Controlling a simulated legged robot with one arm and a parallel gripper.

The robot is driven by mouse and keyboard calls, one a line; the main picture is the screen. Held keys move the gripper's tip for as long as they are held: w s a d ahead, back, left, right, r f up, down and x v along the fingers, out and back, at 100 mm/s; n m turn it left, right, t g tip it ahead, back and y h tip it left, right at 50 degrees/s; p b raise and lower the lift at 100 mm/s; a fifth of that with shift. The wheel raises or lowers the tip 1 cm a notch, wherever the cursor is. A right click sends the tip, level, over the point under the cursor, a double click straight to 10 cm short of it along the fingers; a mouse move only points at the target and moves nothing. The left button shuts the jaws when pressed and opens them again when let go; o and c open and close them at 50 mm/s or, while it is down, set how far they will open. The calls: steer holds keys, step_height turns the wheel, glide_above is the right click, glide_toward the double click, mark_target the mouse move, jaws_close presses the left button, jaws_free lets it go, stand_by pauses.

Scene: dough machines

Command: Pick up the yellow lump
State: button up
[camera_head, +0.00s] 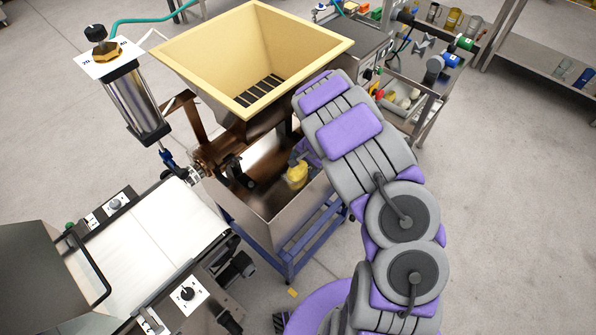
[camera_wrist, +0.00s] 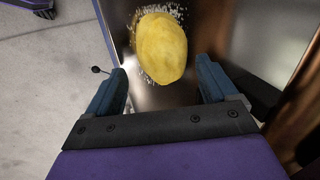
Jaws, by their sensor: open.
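The yellow lump (camera_wrist: 161,48) is rounded and sits on a shiny metal surface, with white powder around its edges. In the head view the yellow lump (camera_head: 297,175) shows small inside the metal bin, below the hopper. My gripper (camera_wrist: 165,84) is open and empty, with its two blue fingers apart. The lump is just beyond the fingertips, roughly centred between them, with no finger seen touching it. In the head view my arm reaches over the bin from the right and hides most of the gripper.
The metal bin (camera_head: 262,215) has upright walls on a blue frame. A cream hopper (camera_head: 330,45) stands above it. A white conveyor belt (camera_head: 150,245) is at the left, and a metal cylinder (camera_head: 135,100) stands at upper left. Open floor (camera_head: 480,200) lies at right.

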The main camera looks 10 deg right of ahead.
mark_target(299, 166)
steer(key=shift+d+x, duration=0.2)
steer(key=shift+x, duration=0.85)
steer(key=shift+a+f, duration=0.2)
steer(key=shift+a, duration=0.9)
steer(key=shift+c, duration=1.1)
steer(key=shift+d, duration=0.85)
steer(key=c, duration=0.6)
steer(key=shift+c, duration=0.8)
steer(key=shift+a, duration=0.6)
steer(key=shift+c, duration=1.4)
